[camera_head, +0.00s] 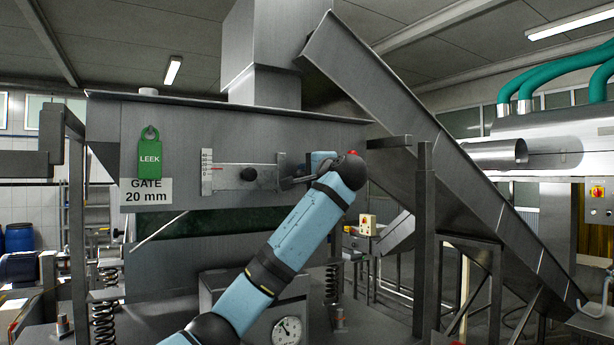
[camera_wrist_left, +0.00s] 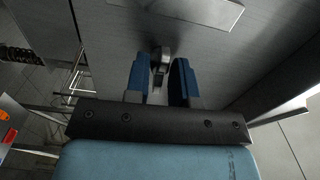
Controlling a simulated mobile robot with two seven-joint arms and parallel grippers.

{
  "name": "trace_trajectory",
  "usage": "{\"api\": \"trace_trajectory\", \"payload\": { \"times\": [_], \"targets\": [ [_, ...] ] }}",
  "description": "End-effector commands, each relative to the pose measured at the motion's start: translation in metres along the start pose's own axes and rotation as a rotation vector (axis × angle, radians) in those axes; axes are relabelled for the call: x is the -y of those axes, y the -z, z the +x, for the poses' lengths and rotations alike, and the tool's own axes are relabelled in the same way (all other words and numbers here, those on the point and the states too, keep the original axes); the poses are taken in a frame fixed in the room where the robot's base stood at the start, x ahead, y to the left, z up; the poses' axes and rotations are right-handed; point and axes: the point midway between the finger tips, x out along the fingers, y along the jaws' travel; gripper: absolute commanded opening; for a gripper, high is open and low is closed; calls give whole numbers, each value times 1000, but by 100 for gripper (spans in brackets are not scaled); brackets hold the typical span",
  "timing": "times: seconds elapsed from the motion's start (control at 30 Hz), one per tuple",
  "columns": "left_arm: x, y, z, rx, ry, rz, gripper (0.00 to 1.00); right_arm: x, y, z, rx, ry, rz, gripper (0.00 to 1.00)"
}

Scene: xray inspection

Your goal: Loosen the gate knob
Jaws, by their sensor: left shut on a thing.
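A metal gate plate (camera_head: 230,184) with a red-marked scale is on the front of the grey machine housing. A round black knob (camera_head: 248,174) sits on the plate, apart from my gripper in the head view. My left gripper (camera_head: 288,172) is to the right of that knob, at the plate's right end. In the left wrist view its two blue fingers (camera_wrist_left: 159,84) are closed on a small dark knob-like piece (camera_wrist_left: 160,62) at the housing wall. The fingers partly hide this piece, and I cannot tell its full shape. My right gripper is not in view.
A sloping metal chute (camera_head: 440,150) runs down to the right behind my arm. A thin rod (camera_head: 160,231) juts out below the plate. A round gauge (camera_head: 287,331) is low in front.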

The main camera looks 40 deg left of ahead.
Motion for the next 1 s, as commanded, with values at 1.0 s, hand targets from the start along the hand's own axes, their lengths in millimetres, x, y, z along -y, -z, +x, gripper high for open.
{"api": "trace_trajectory", "payload": {
  "times": [1.0],
  "targets": [
    [-4,1,-1,-1,-5,-861,0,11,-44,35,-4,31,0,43]
  ]
}}
